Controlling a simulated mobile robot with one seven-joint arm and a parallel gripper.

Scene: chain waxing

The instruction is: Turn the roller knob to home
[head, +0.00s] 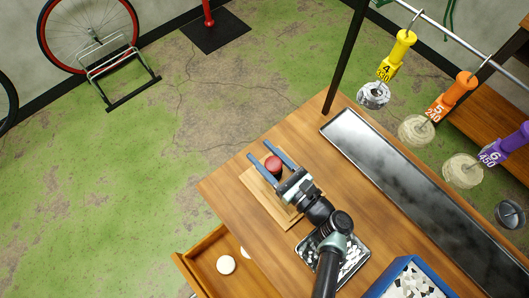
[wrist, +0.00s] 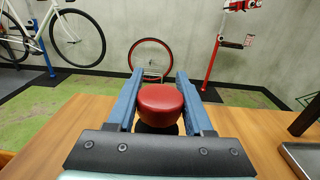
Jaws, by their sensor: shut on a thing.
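The roller knob (head: 273,163) is a round red cap on a wooden board (head: 259,197) near the table's far left corner. In the wrist view the red knob (wrist: 160,98) sits between the two blue fingers on a dark stem. My gripper (head: 258,149) reaches over the board with one finger on each side of the knob, shut on it. The fingertips extend past the knob. No mark for the home position can be made out, and the knob's underside is mostly hidden.
A long metal tray (head: 400,190) lies to the right on the table. A small tray of white pieces (head: 352,262) sits under my arm, beside a blue bin (head: 411,283). An open drawer (head: 214,246) holds white discs. Tagged chains hang from a rail at right.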

